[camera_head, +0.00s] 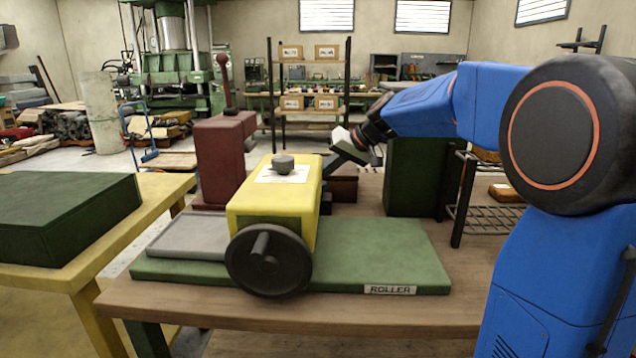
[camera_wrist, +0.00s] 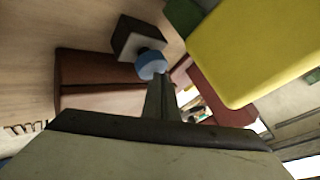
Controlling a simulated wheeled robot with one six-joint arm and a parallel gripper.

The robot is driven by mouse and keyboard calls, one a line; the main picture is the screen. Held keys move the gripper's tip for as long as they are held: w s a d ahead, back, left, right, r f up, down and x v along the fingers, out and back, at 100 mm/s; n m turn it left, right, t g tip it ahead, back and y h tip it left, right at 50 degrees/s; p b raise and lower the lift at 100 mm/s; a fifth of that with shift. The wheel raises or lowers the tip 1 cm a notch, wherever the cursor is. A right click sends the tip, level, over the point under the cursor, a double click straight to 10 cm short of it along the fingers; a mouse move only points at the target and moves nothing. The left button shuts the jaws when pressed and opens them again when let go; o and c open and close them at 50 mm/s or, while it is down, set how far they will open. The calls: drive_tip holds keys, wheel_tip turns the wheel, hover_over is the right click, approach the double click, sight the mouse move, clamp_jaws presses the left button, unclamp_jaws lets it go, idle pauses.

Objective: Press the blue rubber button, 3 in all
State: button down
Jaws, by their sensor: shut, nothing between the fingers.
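The blue rubber button (camera_wrist: 152,64) shows in the wrist view as a small round cap on a dark block with a pale face (camera_wrist: 138,40). I cannot make the button out in the head view, where the yellow roller machine (camera_head: 272,205) stands in front of that area. My gripper (camera_wrist: 163,82) is shut and empty, its fingertips right by the button's edge in the wrist view. I cannot tell whether they touch it.
The yellow machine, also in the wrist view (camera_wrist: 255,45), stands close to my gripper. A maroon press (camera_head: 220,165) with a lever stands behind left. A dark green box (camera_head: 412,178) and a wire rack (camera_head: 488,215) are at right. The green base plate (camera_head: 385,255) is bare at right.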

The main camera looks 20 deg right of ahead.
drive_tip(key=shift+f, duration=0.55)
idle(0.7)
drive_tip(key=shift+r, duration=1.4)
drive_tip(key=shift+r, duration=0.1)
drive_tip(key=shift+r, duration=2.4)
idle(0.4)
wheel_tip(320, 180, up, 4)
drive_tip(key=shift+f, duration=0.1)
drive_tip(key=shift+f, duration=0.1)
